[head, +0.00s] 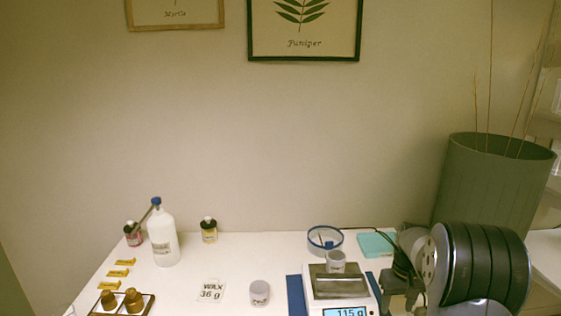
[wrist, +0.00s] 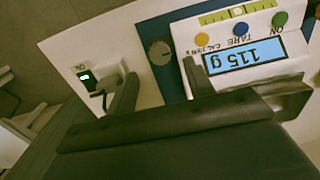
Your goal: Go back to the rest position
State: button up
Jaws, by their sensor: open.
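My gripper (wrist: 160,85) shows in the wrist view with its two fingers apart and nothing between them. It hangs near the front of the scale (wrist: 245,55), whose display reads 115 g. In the head view my arm is at the lower right, close beside the scale (head: 340,286), and hides part of the table there. A small labelled cup (head: 336,263) stands on the scale's pan, apart from my gripper as far as I can tell.
Another cup (head: 260,292) stands left of the scale near a wax card (head: 211,291). A white bottle (head: 163,240), small dark bottles (head: 209,230) and a tray of brown caps (head: 149,303) are further left. A glass dish (head: 325,240), teal box (head: 376,244) and green bin (head: 490,185) are behind.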

notch_tip(320, 180, down, 6)
jog(key=shift+r, duration=0.2)
jog(key=m, duration=0.4)
jog(key=shift+m, duration=0.3)
jog(key=m, duration=0.4)
jog(key=shift+m, duration=0.3)
jog(key=m, duration=0.3)
jog(key=shift+m, duration=0.4)
jog(key=m, duration=0.4)
jog(key=shift+m, duration=0.3)
jog(key=shift+r+m, duration=0.25)
jog(key=shift+m, duration=0.05)
jog(key=shift+r, duration=1.15)
